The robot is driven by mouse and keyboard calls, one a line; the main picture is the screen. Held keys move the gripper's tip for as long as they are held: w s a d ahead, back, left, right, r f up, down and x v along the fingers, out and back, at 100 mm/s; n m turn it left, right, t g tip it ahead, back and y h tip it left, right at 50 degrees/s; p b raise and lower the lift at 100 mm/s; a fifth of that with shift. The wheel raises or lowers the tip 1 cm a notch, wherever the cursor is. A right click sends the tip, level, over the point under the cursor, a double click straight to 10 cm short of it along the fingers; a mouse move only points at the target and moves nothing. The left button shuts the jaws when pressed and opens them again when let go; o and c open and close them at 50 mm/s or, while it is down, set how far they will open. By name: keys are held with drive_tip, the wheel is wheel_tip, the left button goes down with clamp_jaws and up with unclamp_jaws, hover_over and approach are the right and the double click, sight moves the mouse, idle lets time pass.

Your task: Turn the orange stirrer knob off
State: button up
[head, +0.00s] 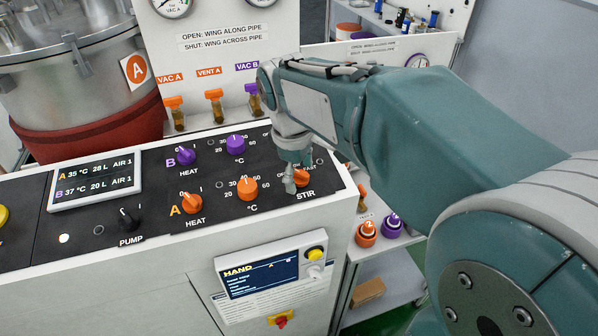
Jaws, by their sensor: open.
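The orange stirrer knob (303,178) sits above the STIR label at the right end of the black control panel (215,215). It is partly hidden by my gripper (291,182), which points down at it from above. My gripper is open; one fingertip shows at the knob's left side. I cannot tell whether it touches the knob, and the other finger is hard to make out. The knob's pointer direction is hidden.
An orange °C knob (247,189) and orange HEAT knob (192,204) are left of the stirrer knob. Purple knobs (235,144) form a row behind. A black PUMP switch (128,218) and display (95,180) are farther left. A HAND screen (268,268) is on the front.

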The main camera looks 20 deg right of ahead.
wheel_tip(320, 180, up, 12)
drive_tip(key=a, duration=0.1)
drive_tip(key=shift+s+a, duration=0.25)
drive_tip(key=shift+f, duration=0.1)
drive_tip(key=s+d+f+m+t+y, duration=0.1)
drive_tip(key=s+f+m+t, duration=0.4)
drive_tip(key=s+f+m, duration=0.4)
drive_tip(key=s+f, duration=0.3)
drive_tip(key=s, duration=0.1)
drive_tip(key=shift+s+d, duration=0.15)
drive_tip(key=shift+d, duration=0.15)
drive_tip(key=shift+r, duration=0.1)
idle(1.6)
